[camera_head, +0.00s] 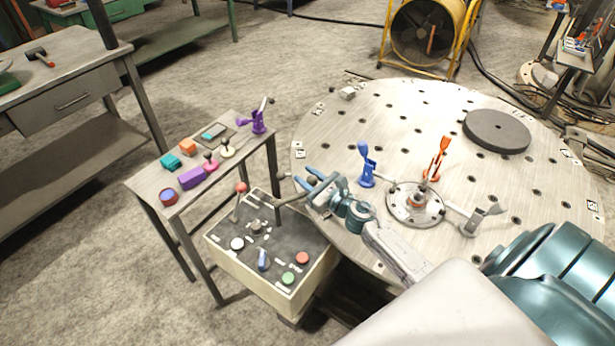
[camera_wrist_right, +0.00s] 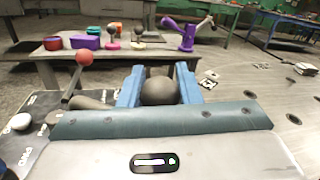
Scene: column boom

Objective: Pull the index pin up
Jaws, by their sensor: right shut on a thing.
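My right gripper (camera_head: 309,184) reaches over the near left edge of the round steel table, next to the control box. Its two blue fingers are shut on a dark round knob (camera_wrist_right: 158,91), one finger on each side. In the head view the knob is mostly hidden between the fingers. I take this knob for the head of the index pin; its shaft is hidden below the gripper, so I cannot tell how high the pin stands. My left gripper is not in view.
The control box (camera_head: 225,251) has buttons and a red-ball lever (camera_head: 241,187) close left of the gripper. The round table (camera_head: 455,105) carries blue (camera_head: 366,170) and orange (camera_head: 436,160) clamps and a grey disc (camera_head: 497,131). A small side table (camera_head: 148,188) holds colored items.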

